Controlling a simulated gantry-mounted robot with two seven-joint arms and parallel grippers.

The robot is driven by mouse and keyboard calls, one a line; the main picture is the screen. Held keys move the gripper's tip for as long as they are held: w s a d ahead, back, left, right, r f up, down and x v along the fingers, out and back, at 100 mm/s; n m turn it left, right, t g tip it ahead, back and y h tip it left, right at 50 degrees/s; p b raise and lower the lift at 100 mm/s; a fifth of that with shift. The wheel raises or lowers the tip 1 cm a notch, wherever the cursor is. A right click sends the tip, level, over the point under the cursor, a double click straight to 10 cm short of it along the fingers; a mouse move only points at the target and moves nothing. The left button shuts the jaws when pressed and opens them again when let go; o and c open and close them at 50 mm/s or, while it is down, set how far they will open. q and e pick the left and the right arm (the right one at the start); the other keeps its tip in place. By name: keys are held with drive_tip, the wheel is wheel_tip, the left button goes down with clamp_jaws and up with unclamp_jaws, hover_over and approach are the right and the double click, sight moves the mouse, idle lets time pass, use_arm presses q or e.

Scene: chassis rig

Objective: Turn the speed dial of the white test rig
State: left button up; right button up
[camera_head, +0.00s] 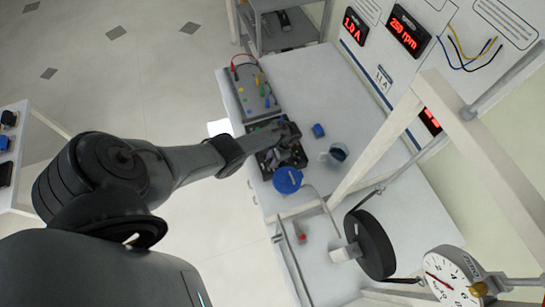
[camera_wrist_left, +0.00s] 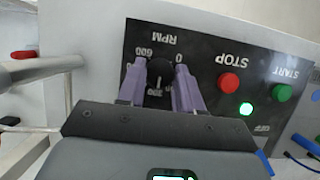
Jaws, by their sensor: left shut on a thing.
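The white test rig's black control panel (camera_wrist_left: 225,60) shows in the left wrist view with an RPM scale marked 0 to 600. The black speed dial (camera_wrist_left: 160,80) sits between the two purple fingers of my left gripper (camera_wrist_left: 161,70), which is shut on it. In the head view my left gripper (camera_head: 272,156) is over the dark panel (camera_head: 294,158), and the dial is hidden there. My right gripper is not in view.
A red display (camera_head: 409,31) reads 250 rpm and another (camera_head: 354,26) reads 1.0 A. A blue round object (camera_head: 287,180), a small blue block (camera_head: 318,130) and a cup (camera_head: 335,154) are near the panel. A black wheel (camera_head: 371,245) and a dial gauge (camera_head: 450,278) stand at lower right.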

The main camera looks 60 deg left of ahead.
use_arm(q)
drive_tip(key=o, duration=1)
drive_tip(key=p+v, duration=0.3)
drive_tip(key=v, duration=0.7)
drive_tip(key=shift+w+r, duration=0.2)
drive_tip(key=shift+r, duration=0.15)
